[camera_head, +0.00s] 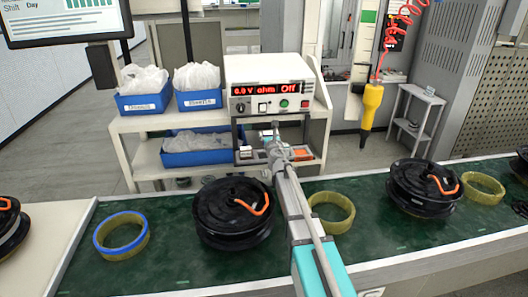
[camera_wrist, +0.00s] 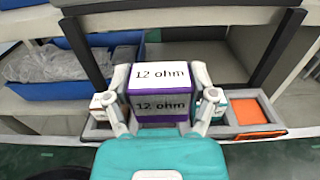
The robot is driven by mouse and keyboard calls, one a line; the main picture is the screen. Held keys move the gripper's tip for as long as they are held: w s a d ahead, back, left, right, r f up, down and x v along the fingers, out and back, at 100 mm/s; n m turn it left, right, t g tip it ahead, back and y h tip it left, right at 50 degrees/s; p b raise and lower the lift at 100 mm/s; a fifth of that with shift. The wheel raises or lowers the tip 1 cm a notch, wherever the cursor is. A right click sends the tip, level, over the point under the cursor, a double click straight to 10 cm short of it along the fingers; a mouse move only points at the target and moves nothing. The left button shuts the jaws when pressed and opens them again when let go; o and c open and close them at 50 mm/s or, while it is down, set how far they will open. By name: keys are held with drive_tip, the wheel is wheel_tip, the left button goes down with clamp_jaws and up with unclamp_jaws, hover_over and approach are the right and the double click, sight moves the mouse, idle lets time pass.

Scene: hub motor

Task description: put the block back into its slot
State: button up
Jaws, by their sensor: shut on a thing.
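In the wrist view, my gripper (camera_wrist: 160,82) is shut on a block (camera_wrist: 160,74) with a white top, a purple lower part and "12 ohm" printed on it. One finger lies on each side of the block. The block is upright over the middle of a grey slotted tray (camera_wrist: 282,133); its underside is hidden, so I cannot tell whether it touches the tray. A white-and-red block (camera_wrist: 98,106) sits in the tray at left and a white-and-teal block (camera_wrist: 219,108) at right. In the head view, my gripper (camera_head: 273,137) is at the tray below the meter.
An orange area (camera_wrist: 252,110) fills the tray's right end. Blue bins (camera_head: 192,158) are at left. Black hub motors (camera_head: 232,212) and yellow rings (camera_head: 330,212) lie on the green conveyor in front.

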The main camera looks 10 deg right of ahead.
drive_tip(key=shift+w+a+f+b, duration=0.15)
drive_tip(key=shift+w+f+b, duration=0.9)
drive_tip(key=shift+f+b, duration=0.2)
drive_tip(key=shift+w+a+f+b, duration=0.15)
drive_tip(key=shift+w+f+b, duration=0.95)
drive_tip(key=shift+f, duration=0.2)
drive_tip(key=shift+w+a+f+b, duration=0.1)
drive_tip(key=shift+w+f+b, duration=0.35)
drive_tip(key=shift+f+b, duration=0.25)
drive_tip(key=shift+s+f+b, duration=0.1)
drive_tip(key=shift+f+b, duration=1.2)
drive_tip(key=shift+b, duration=0.05)
drive_tip(key=shift+f, duration=0.15)
drive_tip(key=o, duration=1.2)
